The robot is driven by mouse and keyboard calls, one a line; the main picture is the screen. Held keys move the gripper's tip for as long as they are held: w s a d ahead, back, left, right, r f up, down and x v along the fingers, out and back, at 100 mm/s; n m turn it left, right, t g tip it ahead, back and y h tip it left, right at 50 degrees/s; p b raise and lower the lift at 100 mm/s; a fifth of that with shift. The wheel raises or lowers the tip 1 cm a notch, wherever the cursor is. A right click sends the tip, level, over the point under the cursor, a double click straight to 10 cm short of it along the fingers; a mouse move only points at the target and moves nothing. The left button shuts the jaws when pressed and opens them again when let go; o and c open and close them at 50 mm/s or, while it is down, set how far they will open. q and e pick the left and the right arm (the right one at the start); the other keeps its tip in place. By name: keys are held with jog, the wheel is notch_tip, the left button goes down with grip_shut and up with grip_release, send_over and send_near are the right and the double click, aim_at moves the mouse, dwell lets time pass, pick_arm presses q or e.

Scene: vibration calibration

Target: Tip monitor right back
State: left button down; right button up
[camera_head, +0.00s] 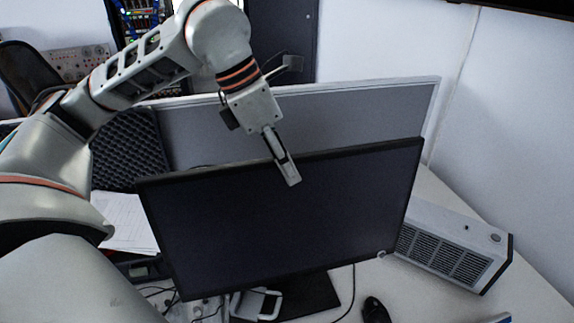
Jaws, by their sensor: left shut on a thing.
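A wide black monitor (290,220) stands on the white desk, its dark screen facing me. Its black stand base (308,297) shows below the lower edge. My left gripper (287,172) reaches down from above at the middle of the monitor's top edge and is shut on that edge. One finger lies in front of the screen; the part behind the monitor is hidden. My right gripper is not in view.
A grey partition panel (350,118) stands behind the monitor. A white vented box (450,245) is at the right, close to the monitor's edge. A black mouse (376,311) lies in front. Papers (128,222) and black foam (128,150) are at the left.

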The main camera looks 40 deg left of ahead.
pick_arm(q)
jog(key=w+a+h, duration=0.1)
jog(key=w+a+g+h, duration=0.1)
jog(key=w+a+g+p, duration=0.1)
jog(key=shift+a+f+n+h, duration=0.25)
jog(key=shift+f+n+h, duration=0.05)
jog(key=shift+n+h, duration=0.1)
jog(key=c, duration=2)
grip_release()
jog(key=shift+c, duration=0.2)
jog(key=v, duration=1.2)
